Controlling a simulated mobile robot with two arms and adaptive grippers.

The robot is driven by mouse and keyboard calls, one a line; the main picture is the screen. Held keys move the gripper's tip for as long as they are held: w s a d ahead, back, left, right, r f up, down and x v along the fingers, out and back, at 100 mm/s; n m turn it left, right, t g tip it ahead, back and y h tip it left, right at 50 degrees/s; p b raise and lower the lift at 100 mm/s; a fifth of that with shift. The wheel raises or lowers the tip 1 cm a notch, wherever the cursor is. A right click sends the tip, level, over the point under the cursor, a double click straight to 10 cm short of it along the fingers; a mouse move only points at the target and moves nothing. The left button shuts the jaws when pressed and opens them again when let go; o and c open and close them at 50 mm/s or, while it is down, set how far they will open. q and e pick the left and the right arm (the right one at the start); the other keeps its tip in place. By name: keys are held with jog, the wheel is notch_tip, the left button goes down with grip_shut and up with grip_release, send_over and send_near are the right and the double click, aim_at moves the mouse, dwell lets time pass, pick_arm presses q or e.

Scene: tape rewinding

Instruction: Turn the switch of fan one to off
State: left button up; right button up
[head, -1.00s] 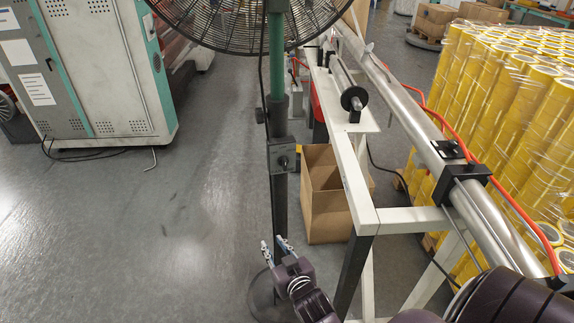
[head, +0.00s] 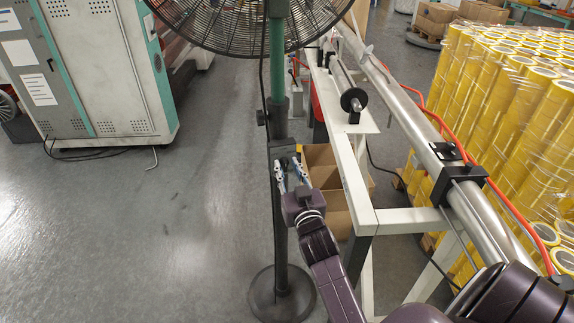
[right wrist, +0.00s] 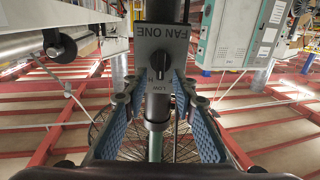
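Fan one's pole (head: 277,85) stands upright in the middle of the head view, with its black cage (head: 215,22) at the top. The grey switch box labelled FAN ONE (right wrist: 158,35) is on the pole, and its dark rotary knob (right wrist: 160,64) faces the right wrist camera. The knob's pointer is towards the bottom of that view, near small lettering including LOW. In the head view my right gripper (head: 289,166) is at the box and hides most of it. Its two blue-padded fingers are apart, one either side of the knob, with nothing visibly gripped. My left gripper is out of view.
A white metal frame (head: 352,175) with a steel roller (head: 415,122) stands close to the right of the pole. A cardboard box (head: 330,190) sits beneath it. The fan's round base (head: 262,295) rests on the floor. Open floor lies left of the pole.

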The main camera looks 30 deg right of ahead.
jog(key=shift+w+d, duration=0.15)
jog(key=shift+w, duration=0.2)
jog(key=shift+c, duration=0.2)
grip_shut()
jog(key=shift+n, duration=0.3)
jog(key=shift+n+p, duration=0.4)
jog(key=shift+n, duration=0.2)
jog(key=shift+w+a+n+p, duration=0.1)
jog(key=shift+a+n+p, duration=0.2)
jog(key=shift+n, duration=0.8)
jog(key=shift+a+f+n+p, duration=0.1)
jog(key=shift+n+p, duration=0.05)
jog(key=shift+n, duration=0.85)
jog(key=shift+a+f+n+p, duration=0.1)
jog(key=shift+n+p, duration=0.05)
jog(key=shift+n, duration=0.85)
